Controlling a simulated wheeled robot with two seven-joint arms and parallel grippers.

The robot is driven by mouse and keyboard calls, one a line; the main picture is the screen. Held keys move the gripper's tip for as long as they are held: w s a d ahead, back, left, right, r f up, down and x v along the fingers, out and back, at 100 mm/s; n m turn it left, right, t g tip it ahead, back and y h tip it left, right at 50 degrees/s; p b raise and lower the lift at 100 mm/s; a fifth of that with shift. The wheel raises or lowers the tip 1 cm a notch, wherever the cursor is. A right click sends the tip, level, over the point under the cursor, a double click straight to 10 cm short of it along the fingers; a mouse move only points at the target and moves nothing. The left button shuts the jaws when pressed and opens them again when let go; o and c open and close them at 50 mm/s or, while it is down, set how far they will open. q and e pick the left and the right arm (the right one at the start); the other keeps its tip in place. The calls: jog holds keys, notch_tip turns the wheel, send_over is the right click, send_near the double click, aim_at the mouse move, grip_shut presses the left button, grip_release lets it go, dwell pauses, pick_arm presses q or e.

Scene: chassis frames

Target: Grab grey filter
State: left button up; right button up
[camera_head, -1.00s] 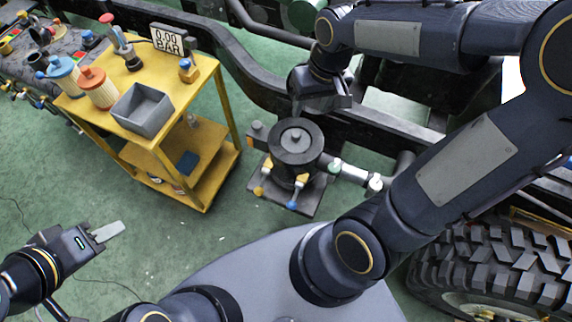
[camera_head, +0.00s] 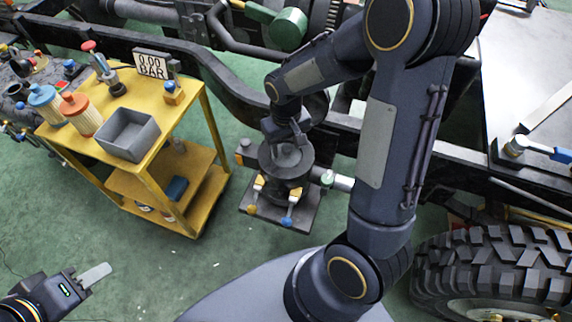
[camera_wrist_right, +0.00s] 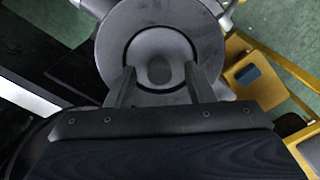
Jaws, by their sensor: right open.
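A dark grey round housing (camera_head: 302,160) stands on a square base plate. The right wrist view shows its ring-shaped top (camera_wrist_right: 135,20) with a lighter grey round piece and a central grey knob (camera_wrist_right: 159,68); I take this grey centre for the grey filter. My right gripper (camera_wrist_right: 159,86) is open above it, its two fingers apart on either side of the knob. I cannot tell whether they touch it. In the head view the right gripper (camera_head: 285,143) partly hides the housing's top. My left gripper (camera_head: 94,275) is at the lower left, empty; its finger gap is not clear.
A yellow cart (camera_head: 170,152) carries an empty grey bin (camera_head: 128,136), an orange-capped filter (camera_head: 82,115), a blue-capped filter (camera_head: 46,104) and a pressure display (camera_head: 152,65). The chassis rail (camera_head: 228,82) runs behind the housing. A tyre (camera_head: 490,265) is at right.

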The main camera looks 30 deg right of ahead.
grip_shut()
dwell(0.3)
jog(key=shift+r, duration=0.15)
